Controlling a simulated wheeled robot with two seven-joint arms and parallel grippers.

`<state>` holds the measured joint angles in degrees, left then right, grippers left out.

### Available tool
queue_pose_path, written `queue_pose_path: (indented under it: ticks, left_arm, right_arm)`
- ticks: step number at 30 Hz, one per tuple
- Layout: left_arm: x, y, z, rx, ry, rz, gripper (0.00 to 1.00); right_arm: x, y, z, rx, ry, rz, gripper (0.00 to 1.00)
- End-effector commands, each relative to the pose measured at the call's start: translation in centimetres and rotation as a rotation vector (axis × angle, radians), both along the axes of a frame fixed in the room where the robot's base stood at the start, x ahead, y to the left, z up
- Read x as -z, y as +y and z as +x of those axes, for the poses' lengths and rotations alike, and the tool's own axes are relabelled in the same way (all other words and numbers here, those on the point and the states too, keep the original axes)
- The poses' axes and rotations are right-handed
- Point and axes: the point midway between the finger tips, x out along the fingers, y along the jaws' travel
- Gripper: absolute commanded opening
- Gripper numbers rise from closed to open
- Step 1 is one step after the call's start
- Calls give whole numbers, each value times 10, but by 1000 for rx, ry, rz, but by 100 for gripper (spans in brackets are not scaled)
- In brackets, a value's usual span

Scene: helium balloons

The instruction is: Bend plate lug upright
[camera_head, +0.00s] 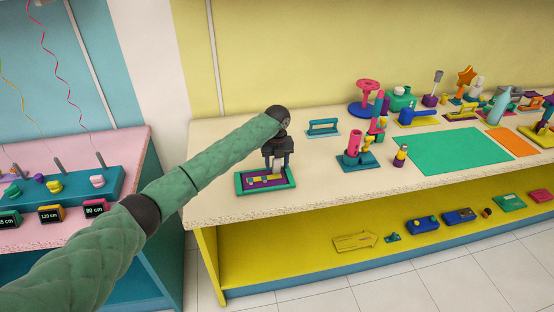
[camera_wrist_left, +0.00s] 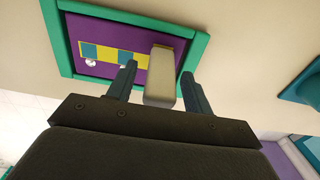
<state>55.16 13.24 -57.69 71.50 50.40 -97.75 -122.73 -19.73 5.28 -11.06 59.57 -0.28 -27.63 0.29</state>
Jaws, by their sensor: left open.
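A green-framed plate (camera_head: 240,186) with a purple floor lies near the left front of the beige table. It also shows in the left wrist view (camera_wrist_left: 110,13). A yellow and teal striped strip (camera_wrist_left: 97,52) lies on the purple floor. A pale beige lug (camera_wrist_left: 160,74) is at the strip's right end, and it looks raised towards the camera; its exact angle is unclear. My left gripper (camera_head: 277,168) points down over the plate's right part. In the wrist view its open fingers (camera_wrist_left: 159,70) are on both sides of the lug, with gaps visible. My right gripper is not in view.
A teal handle stand (camera_head: 323,127) is behind the plate. A green mat (camera_head: 458,153) lies further right. The pink table (camera_head: 120,152) on the left is separated by a gap.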

Motion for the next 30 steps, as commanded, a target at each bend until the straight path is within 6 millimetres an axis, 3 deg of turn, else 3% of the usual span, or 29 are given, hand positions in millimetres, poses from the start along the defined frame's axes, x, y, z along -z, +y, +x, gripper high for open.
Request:
queue_pose_path:
  ticks: [4,11,12,24,25,28,30]
  left_arm:
    - [0,0,0,0,0,0,47]
    - [0,0,0,0,0,0,2]
    - [0,0,0,0,0,0,2]
    - [-1,2,11,-2,189,-39,2]
    - [-1,2,11,-1,189,-38,33]
    - [-1,2,11,-1,186,-39,51]
    - [-1,2,11,0,186,-39,51]
  right_arm:
    - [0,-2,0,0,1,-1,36]
    - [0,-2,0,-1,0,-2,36]
    - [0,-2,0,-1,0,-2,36]
    - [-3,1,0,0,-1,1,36]
    - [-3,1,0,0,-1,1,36]
    - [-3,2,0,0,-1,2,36]
    - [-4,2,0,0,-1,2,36]
